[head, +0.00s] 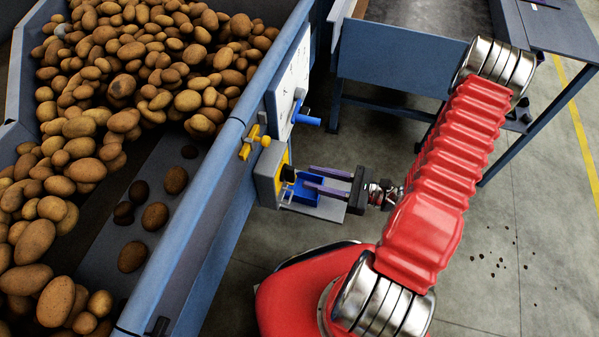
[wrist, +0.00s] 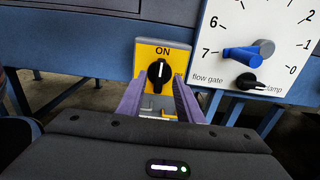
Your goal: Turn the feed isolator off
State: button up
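The feed isolator is a grey box (head: 267,176) with a yellow plate (wrist: 145,53) on the side of the potato hopper. Its black rotary knob (wrist: 159,74) has a white mark pointing up to the word ON. The word OFF, partly hidden by my finger, is at the right of the knob. My gripper (wrist: 157,90) is open, its two purple fingers pointing at the plate, one to each side of the knob and slightly low. In the head view my gripper (head: 309,176) is just short of the knob. I cannot tell whether any finger touches it.
A white dial panel (wrist: 268,30) marked flow gate is right of the isolator, with a blue lever (wrist: 240,54) and a black clamp knob (wrist: 247,81). A yellow handle (head: 251,142) is near the box. Potatoes (head: 130,60) fill the hopper.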

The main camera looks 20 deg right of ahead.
aim_at(289, 174)
jog(key=shift+x, duration=2.75)
jog(key=shift+c, duration=0.6)
grip_shut()
